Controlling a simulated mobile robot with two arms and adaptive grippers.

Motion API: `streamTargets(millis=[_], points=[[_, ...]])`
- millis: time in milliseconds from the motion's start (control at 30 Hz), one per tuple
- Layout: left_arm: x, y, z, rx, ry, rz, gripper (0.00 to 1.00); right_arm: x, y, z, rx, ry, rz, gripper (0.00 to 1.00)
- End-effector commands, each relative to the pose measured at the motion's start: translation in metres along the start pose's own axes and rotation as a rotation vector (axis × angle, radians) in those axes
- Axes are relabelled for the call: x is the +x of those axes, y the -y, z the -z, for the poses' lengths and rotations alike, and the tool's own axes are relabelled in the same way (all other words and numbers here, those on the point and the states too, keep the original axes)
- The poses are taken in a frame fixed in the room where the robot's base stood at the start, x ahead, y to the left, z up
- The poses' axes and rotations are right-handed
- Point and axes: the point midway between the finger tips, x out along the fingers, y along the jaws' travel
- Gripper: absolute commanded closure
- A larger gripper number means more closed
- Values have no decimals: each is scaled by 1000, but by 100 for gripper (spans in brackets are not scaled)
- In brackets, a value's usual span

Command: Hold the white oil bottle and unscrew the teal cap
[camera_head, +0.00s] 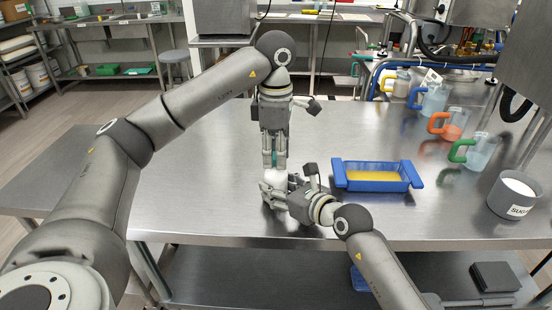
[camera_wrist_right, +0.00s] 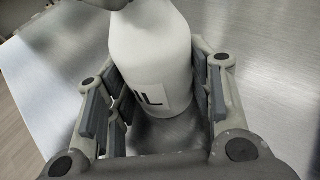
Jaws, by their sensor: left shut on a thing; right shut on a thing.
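The white oil bottle (camera_head: 273,178) stands upright on the steel table (camera_head: 190,190), near its front edge. My right gripper (camera_head: 268,187) is shut around the bottle's body from the right. My left gripper (camera_head: 274,160) points straight down above the bottle and is shut on the teal cap (camera_head: 274,158). Only a sliver of the cap shows between the fingers. Whether the cap still touches the bottle's neck is hidden.
A blue tray (camera_head: 376,187) with yellow contents lies right of the bottle. Measuring jugs with coloured handles, including one with a green handle (camera_head: 473,151), line the right side. A grey sugar pot (camera_head: 499,202) stands at the far right. The table's left part is clear.

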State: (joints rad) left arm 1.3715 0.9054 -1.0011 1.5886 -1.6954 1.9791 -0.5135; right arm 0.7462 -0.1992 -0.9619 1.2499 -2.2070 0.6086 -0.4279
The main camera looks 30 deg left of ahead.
Motion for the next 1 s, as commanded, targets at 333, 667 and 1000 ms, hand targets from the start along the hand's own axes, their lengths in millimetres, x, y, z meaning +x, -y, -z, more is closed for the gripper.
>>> streamTargets(millis=[333, 667, 1000], points=[[0, 0, 0, -437, 0, -1, 100, 0, 0, 1, 0, -2, 0, 100], [-10, 0, 0, -435, 0, -2, 100, 0, 0, 1, 0, -3, 0, 100], [-20, 0, 0, -433, 0, -1, 100, 0, 0, 1, 0, -3, 0, 100]])
